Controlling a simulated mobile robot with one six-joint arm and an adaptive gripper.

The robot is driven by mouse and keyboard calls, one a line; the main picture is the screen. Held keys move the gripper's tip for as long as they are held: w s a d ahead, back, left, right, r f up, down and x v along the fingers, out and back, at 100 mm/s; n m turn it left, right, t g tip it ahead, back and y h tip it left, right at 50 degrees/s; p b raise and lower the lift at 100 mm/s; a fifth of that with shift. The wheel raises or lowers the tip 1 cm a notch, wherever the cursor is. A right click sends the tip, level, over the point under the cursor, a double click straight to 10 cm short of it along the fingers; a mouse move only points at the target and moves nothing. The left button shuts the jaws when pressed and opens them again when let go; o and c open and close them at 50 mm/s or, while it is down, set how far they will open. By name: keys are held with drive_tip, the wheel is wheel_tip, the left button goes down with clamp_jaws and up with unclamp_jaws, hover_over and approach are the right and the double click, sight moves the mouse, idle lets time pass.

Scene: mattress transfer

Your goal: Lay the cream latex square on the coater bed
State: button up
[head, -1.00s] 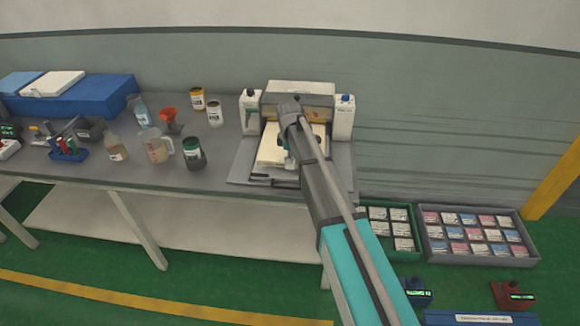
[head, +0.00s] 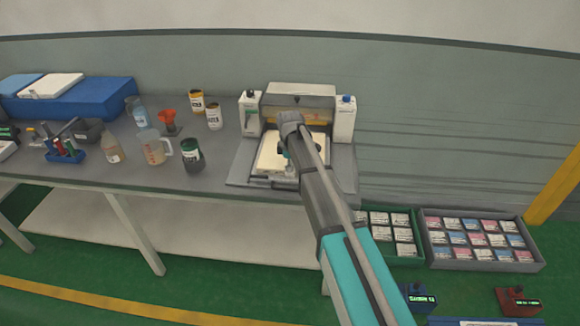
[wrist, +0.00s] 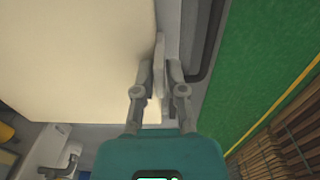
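The cream latex square (head: 270,153) lies at the coater bed (head: 238,172), looking nearly flat; my wrist covers its right part. In the wrist view the cream square (wrist: 70,60) fills the upper left, close to the camera. My gripper (wrist: 159,68) is at its right edge, with a finger on each side of a pale upright strip (wrist: 160,50) there. The fingers are close together and look shut on this strip, which seems to belong to the square. In the head view my gripper is mostly hidden behind my wrist.
The coater housing (head: 300,92) stands behind the bed, with a white bottle-like unit on each side. Crates of small packs (head: 480,240) sit on the floor at right.

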drive_tip(key=shift+o, duration=1.4)
drive_tip(key=shift+r, duration=0.25)
wheel_tip(320, 180, up, 12)
drive_tip(key=p, duration=1.2)
drive_tip(key=shift+s, duration=0.15)
drive_tip(key=shift+f, duration=0.1)
drive_tip(key=s+d+m, duration=1.7)
drive_tip(key=s+d, duration=0.6)
drive_tip(key=s, duration=0.2)
drive_tip(key=shift+s+m, duration=0.3)
